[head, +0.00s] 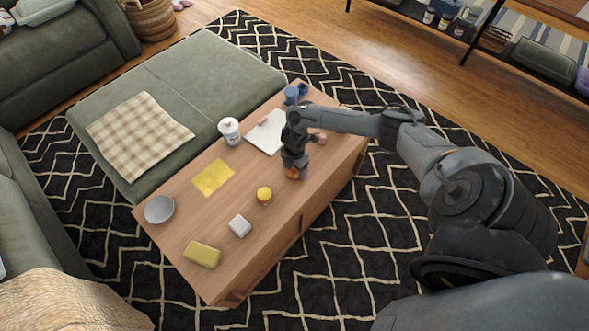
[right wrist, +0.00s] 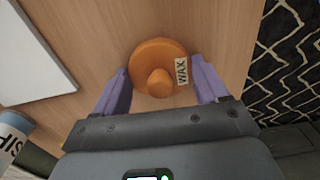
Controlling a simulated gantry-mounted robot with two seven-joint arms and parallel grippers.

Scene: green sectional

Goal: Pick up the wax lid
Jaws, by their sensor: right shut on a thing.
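The wax lid (right wrist: 150,57) is a round orange disc with a knob and a "WAX" label, seen from above in the right wrist view. In the head view a bit of its orange (head: 292,175) shows under my right gripper (head: 294,167), at the table's right side. The purple fingers of that gripper (right wrist: 160,82) stand on both sides of the lid and are shut on it. I cannot tell whether the lid touches the wooden table (head: 215,275) or is just above it. My left gripper is not in view.
A small yellow-topped jar (head: 264,196), a white block (head: 239,226), a yellow sponge-like block (head: 202,254), a yellow cloth (head: 213,178) and a grey bowl (head: 159,209) lie nearer. A white canister (head: 230,131), a white sheet (head: 262,138) and blue cups (head: 292,95) are farther back.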

